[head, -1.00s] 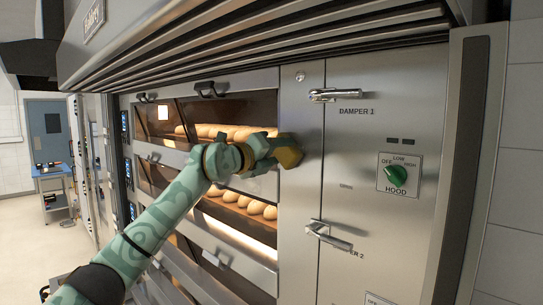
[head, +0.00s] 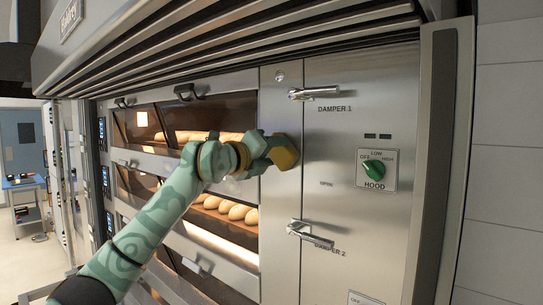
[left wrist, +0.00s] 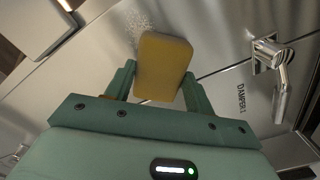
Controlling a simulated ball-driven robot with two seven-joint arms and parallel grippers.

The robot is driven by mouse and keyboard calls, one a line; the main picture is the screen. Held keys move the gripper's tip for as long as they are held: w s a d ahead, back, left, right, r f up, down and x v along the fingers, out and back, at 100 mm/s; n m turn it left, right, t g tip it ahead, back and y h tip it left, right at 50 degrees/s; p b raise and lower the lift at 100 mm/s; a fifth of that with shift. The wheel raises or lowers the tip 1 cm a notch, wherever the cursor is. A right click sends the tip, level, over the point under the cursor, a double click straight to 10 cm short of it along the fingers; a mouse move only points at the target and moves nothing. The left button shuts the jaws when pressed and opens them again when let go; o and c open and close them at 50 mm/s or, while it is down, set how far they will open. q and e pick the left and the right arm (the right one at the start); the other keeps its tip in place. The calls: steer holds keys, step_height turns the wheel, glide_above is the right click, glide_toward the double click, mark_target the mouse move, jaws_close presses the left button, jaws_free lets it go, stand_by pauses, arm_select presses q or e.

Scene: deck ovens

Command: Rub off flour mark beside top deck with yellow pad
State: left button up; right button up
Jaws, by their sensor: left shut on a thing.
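The yellow pad (head: 284,152) is in the jaws of my left gripper (head: 268,147), at the metal strip between the top deck and the damper panel. In the left wrist view the yellow pad (left wrist: 163,66) sits between both fingers of the gripper (left wrist: 158,88). A pale speckled flour mark (left wrist: 138,24) shows on the steel just past the pad's upper left corner. Whether the pad touches the steel is hard to tell. In the head view the mark is hidden or too faint to make out. My right gripper is in neither view.
The damper 1 handle (head: 314,93) sticks out to the right above the pad, and the damper 2 handle (head: 309,234) lower down. A green hood knob (head: 374,170) is further right. The lit top deck (head: 210,118) holds loaves. A ribbed hood (head: 250,45) overhangs the front.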

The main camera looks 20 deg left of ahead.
arm_select(q)
steer(key=w+a+p, duration=0.2)
steer(key=a, duration=0.4)
steer(key=shift+w+a+p, duration=0.2)
steer(key=shift+a+p, duration=0.1)
steer(key=shift+a, duration=0.1)
steer(key=shift+b+v, duration=2.1)
steer(key=shift+v, duration=0.85)
